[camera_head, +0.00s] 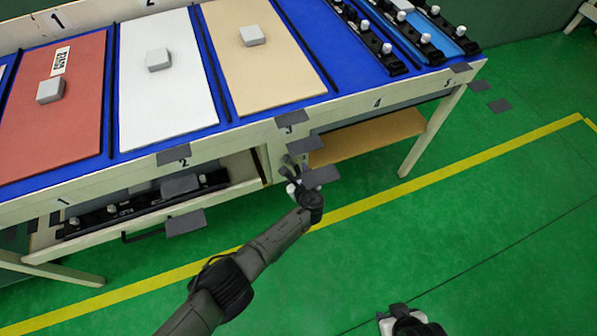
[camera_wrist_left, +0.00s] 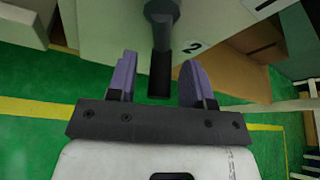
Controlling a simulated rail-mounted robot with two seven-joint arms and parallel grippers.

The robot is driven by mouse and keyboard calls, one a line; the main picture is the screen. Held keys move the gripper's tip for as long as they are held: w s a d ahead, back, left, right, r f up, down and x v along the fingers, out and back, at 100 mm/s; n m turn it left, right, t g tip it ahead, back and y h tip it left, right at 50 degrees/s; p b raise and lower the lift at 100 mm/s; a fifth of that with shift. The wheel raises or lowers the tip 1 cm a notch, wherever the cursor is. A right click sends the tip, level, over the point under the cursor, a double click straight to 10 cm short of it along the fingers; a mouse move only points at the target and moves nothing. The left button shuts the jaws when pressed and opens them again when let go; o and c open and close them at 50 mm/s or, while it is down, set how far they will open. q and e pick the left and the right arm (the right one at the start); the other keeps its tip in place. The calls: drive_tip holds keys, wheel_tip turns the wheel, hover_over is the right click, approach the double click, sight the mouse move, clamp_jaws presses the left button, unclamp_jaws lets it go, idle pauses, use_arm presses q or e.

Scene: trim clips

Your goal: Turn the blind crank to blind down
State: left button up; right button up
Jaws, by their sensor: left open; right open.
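The crank is a grey arm with a dark cylindrical handle (camera_wrist_left: 160,72) in the left wrist view, hanging beside a pale panel marked 2. My left gripper (camera_wrist_left: 158,84) is open, with one purple finger on each side of the handle. Gaps show between the handle and both fingers. In the head view my left gripper (camera_head: 296,182) is at the table's front edge, and the crank there is small and hard to make out. My right gripper (camera_head: 392,322) is at the bottom edge, away from the table; its fingers are barely visible. I cannot pick out the blind.
The long table holds a red panel (camera_head: 78,110), a white panel (camera_head: 185,95) and a beige panel (camera_head: 280,75), each with a grey block. A drawer (camera_head: 232,178) with dark strips stands open below. Grey plates (camera_head: 185,222) show along the front. Green floor is free at right.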

use_arm(q)
drive_tip(key=shift+s+r, duration=0.15)
drive_tip(key=p+v, duration=0.9)
drive_tip(key=v, duration=0.4)
drive_tip(key=shift+s, duration=0.25)
